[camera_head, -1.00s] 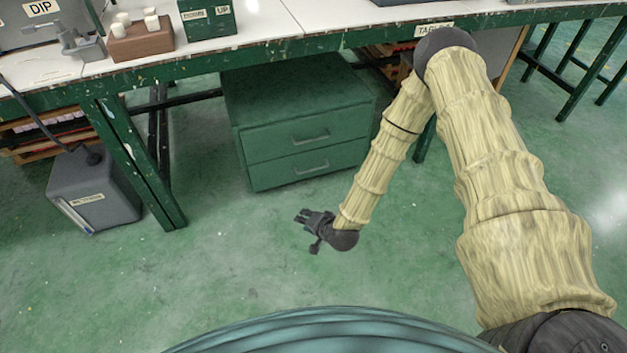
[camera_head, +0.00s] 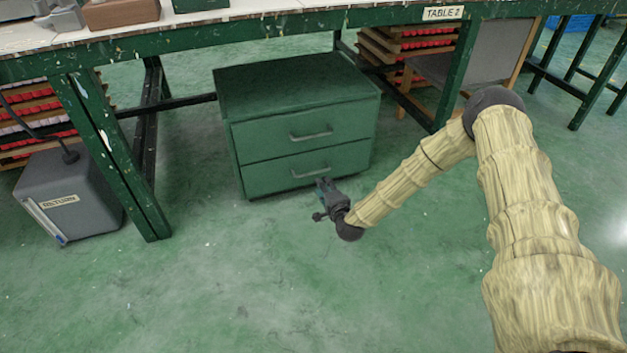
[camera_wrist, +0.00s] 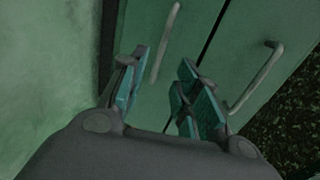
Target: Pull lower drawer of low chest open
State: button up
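The low green chest (camera_head: 300,90) stands on the floor under the table, with two drawers that look shut. The lower drawer (camera_head: 270,178) has a grey bar handle (camera_head: 308,171). The upper drawer (camera_head: 265,133) has a similar handle (camera_head: 311,135). My gripper (camera_head: 324,184) is just in front of the lower drawer, near the right end of its handle. In the wrist view my gripper (camera_wrist: 163,82) is open, with the lower handle (camera_wrist: 166,40) showing between its fingers. The upper handle (camera_wrist: 257,76) lies to the right. Whether a finger touches the handle, I cannot tell.
The green table edge (camera_head: 300,22) runs above the chest. A table leg (camera_head: 115,160) and a grey bin labelled RETURN (camera_head: 70,200) stand to the left. Racks with red items (camera_head: 410,45) are behind on the right. The floor (camera_head: 230,280) in front of the chest is clear.

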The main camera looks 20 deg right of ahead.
aim_at(314, 172)
jog(key=shift+b+x, duration=2.65)
jog(key=shift+x, duration=2.8)
grip_shut()
